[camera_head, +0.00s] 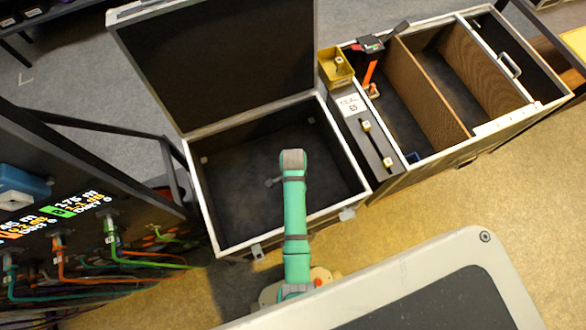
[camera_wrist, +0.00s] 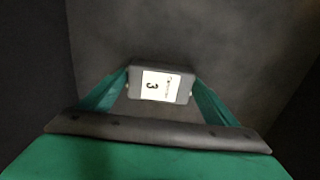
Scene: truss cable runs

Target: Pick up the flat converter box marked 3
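The flat converter box marked 3 (camera_wrist: 160,84) is a small grey box with a white label reading "3". In the wrist view it sits between the two green fingers of my gripper (camera_wrist: 160,91), and the fingertips meet its left and right ends. My gripper looks shut on it. In the head view my teal arm reaches into the open dark case (camera_head: 225,215), and the gripper and box are mostly hidden under the arm's end. I cannot tell how high the box is above the case floor.
The case lid (camera_head: 225,60) stands open behind. To the right is a divided case (camera_head: 435,95) with a yellow bin (camera_head: 336,67) and a black bar. At left is a dark rack with coloured cables (camera_head: 145,262). The visible case floor around my arm looks mostly clear.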

